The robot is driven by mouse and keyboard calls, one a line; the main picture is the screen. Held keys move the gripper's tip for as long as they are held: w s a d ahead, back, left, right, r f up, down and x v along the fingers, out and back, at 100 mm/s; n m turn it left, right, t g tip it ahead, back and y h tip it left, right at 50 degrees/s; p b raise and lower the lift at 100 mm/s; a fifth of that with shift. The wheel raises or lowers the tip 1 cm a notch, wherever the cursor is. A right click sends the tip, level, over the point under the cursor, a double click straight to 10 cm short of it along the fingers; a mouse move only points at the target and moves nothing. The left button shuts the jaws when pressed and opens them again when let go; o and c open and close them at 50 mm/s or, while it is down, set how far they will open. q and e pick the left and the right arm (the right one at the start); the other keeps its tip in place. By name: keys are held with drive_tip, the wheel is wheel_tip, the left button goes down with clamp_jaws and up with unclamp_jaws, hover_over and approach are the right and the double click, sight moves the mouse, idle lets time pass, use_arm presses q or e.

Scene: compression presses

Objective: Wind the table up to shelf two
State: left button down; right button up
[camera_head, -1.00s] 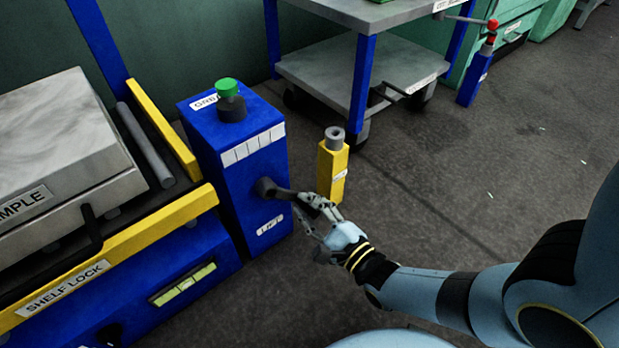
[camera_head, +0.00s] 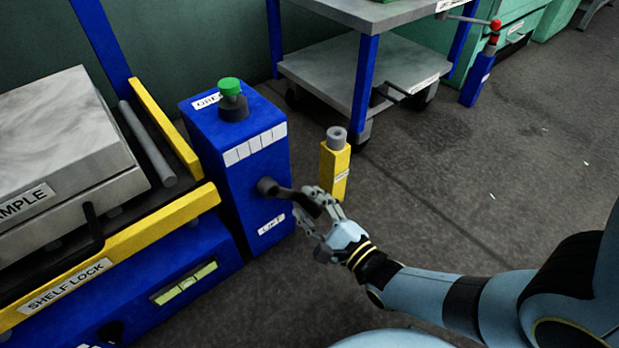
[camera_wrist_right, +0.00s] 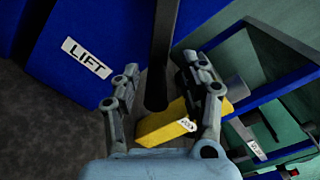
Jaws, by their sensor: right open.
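The blue lift box (camera_head: 238,165) stands left of centre with a green knob on top and a LIFT label low on its front. A dark crank (camera_head: 283,191) sticks out from its front face. My right gripper (camera_head: 317,212) is at the crank's outer end. In the right wrist view the crank's dark bar (camera_wrist_right: 163,45) runs down between the two open fingers, with visible room on both sides. The table with the SAMPLE block (camera_head: 60,140) is at the left, behind a yellow SHELF LOCK bar (camera_head: 120,250). My left gripper is out of view.
A yellow post (camera_head: 334,170) with a grey top stands just behind my right gripper. A grey cart with blue legs (camera_head: 364,85) is at the back, and a blue post with a red knob (camera_head: 478,80) is beyond it. Floor at the right is clear.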

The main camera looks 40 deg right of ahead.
wheel_tip(320, 180, up, 9)
drive_tip(key=shift+r, duration=0.1)
idle(0.4)
